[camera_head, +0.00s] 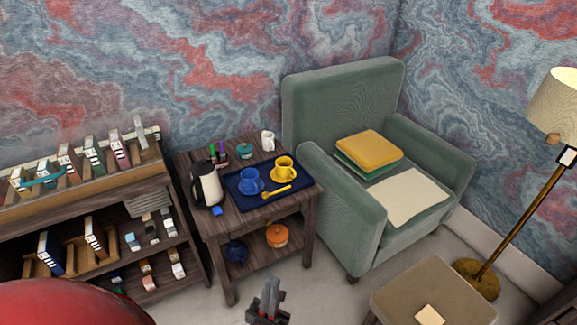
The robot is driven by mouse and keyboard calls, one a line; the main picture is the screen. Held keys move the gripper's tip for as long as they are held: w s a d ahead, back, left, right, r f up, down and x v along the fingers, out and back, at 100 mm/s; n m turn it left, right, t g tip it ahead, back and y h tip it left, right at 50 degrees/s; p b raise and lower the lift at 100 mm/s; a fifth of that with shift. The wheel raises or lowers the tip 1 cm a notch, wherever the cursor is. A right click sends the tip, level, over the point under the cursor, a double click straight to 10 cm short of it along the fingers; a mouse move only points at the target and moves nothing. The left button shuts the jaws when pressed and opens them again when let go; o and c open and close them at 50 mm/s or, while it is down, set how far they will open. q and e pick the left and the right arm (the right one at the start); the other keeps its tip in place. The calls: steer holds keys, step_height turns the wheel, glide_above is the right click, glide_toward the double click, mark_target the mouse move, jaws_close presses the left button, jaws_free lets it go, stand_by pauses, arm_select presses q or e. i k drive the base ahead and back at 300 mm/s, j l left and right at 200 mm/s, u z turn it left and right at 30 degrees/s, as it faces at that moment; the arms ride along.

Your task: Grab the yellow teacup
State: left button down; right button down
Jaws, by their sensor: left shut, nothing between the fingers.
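The yellow teacup (282,170) sits upright on a yellow saucer on a dark blue tray (238,195). The tray lies on top of a small wooden side table (300,203). A blue cup (249,181) stands to its left on the same tray, and a yellow spoon (277,192) lies in front of it. My left gripper (269,289) is at the bottom of the head view, in front of the side table and well apart from the teacup. It is shut and empty. My right gripper is not in view.
A black and white kettle (207,185) stands left of the tray. Small bottles and a white jug (268,140) stand behind it. A green armchair (345,95) is close on the right, a bookshelf (190,262) on the left. A low stool (395,300) stands front right.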

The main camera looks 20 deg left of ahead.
mark_target(282, 172)
steer(key=i+j+u, duration=0.35)
steer(key=i, duration=0.15)
steer(key=i+j+u, duration=0.15)
steer(key=i+u, duration=0.25)
steer(key=i, duration=0.15)
steer(key=i+u, duration=0.35)
steer(key=i, duration=0.2)
